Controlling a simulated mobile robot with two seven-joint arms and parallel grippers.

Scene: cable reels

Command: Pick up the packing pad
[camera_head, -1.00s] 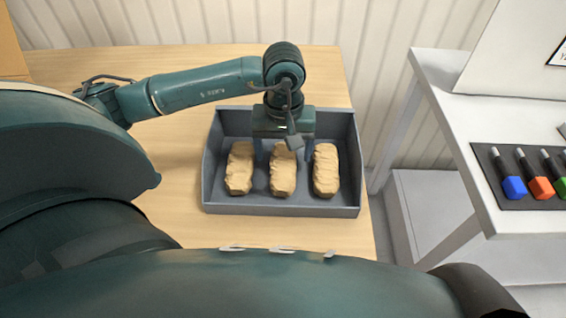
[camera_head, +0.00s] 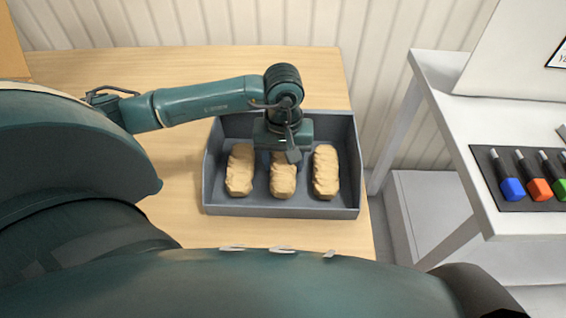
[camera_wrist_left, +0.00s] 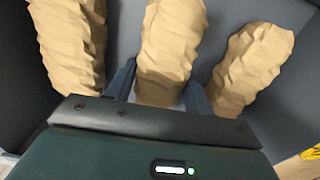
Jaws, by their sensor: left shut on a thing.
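Three tan, crumpled packing pads lie side by side in a grey tray (camera_head: 281,210) on the wooden table. My left gripper (camera_head: 284,155) is over the middle packing pad (camera_head: 283,180), pointing down, and is shut on it. In the left wrist view, the gripper's two fingers (camera_wrist_left: 160,90) stand on either side of the middle pad (camera_wrist_left: 172,40). The left pad (camera_head: 240,170) and the right pad (camera_head: 326,172) lie apart from the gripper. The gripper hides the far end of the middle pad in the head view. My right gripper is not in view.
The tray walls stand close around the pads. Bare wooden table (camera_head: 170,75) lies behind and left of the tray. At the right, a white table (camera_head: 440,75) holds a dark mat (camera_head: 510,200) with several coloured markers. A ribbed wall is behind.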

